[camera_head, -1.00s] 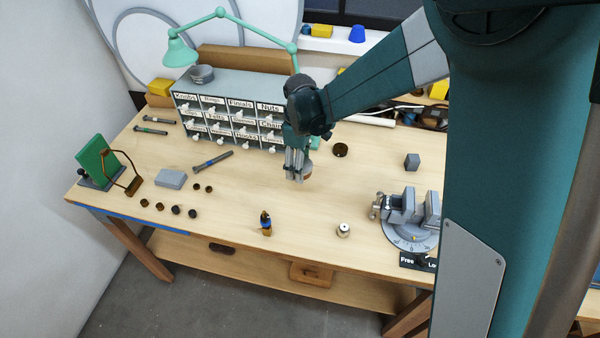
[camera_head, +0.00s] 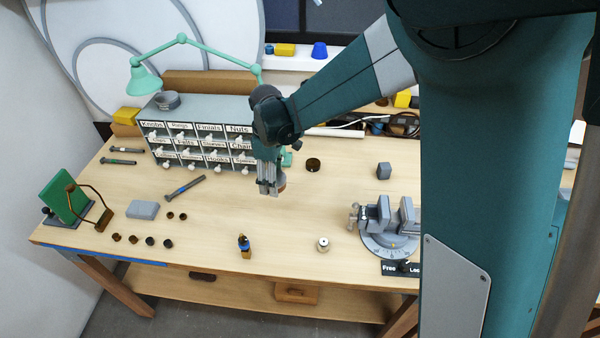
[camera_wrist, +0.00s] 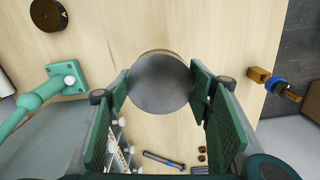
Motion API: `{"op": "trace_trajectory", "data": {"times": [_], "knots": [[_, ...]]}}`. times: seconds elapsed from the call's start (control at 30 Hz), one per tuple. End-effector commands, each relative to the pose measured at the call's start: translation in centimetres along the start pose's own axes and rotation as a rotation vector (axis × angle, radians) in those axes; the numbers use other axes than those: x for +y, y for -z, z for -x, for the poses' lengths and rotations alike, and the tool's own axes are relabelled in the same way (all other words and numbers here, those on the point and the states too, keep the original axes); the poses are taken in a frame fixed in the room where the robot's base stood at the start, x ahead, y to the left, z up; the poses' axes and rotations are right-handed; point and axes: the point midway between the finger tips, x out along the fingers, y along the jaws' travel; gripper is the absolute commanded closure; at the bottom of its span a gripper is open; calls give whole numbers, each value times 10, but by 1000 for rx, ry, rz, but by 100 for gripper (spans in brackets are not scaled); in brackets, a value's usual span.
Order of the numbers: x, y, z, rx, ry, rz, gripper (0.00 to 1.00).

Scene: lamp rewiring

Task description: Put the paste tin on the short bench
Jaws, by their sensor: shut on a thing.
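The paste tin appears as a round grey disc with a tan edge (camera_wrist: 160,82) between my gripper's fingers in the wrist view. In the head view, only a small brownish part of it (camera_head: 281,183) shows beside the fingers. My gripper (camera_head: 270,190) is shut on it, pointing down over the wooden workbench, in front of the drawer cabinet. The green finger pads (camera_wrist: 158,95) are on both sides of the tin in the wrist view. I cannot make out which surface is the short bench; my own body hides much of the right side.
A labelled drawer cabinet (camera_head: 205,145) and green lamp (camera_head: 145,78) stand behind. A vise (camera_head: 388,222) is to the right. The bench middle (camera_head: 330,205) is mostly clear.

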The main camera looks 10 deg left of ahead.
Motion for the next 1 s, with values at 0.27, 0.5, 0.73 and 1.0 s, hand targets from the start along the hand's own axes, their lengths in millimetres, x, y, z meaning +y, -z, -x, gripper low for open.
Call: {"op": "trace_trajectory", "data": {"times": [0.27, 0.5, 0.73, 1.0], "knots": [[0, 0, 0, 0, 0, 0, 64], [6, -5, 0, 0, 0, -12, 64], [32, -25, -2, 0, 0, -62, 64], [83, -71, -4, 0, 0, -168, 64]]}}
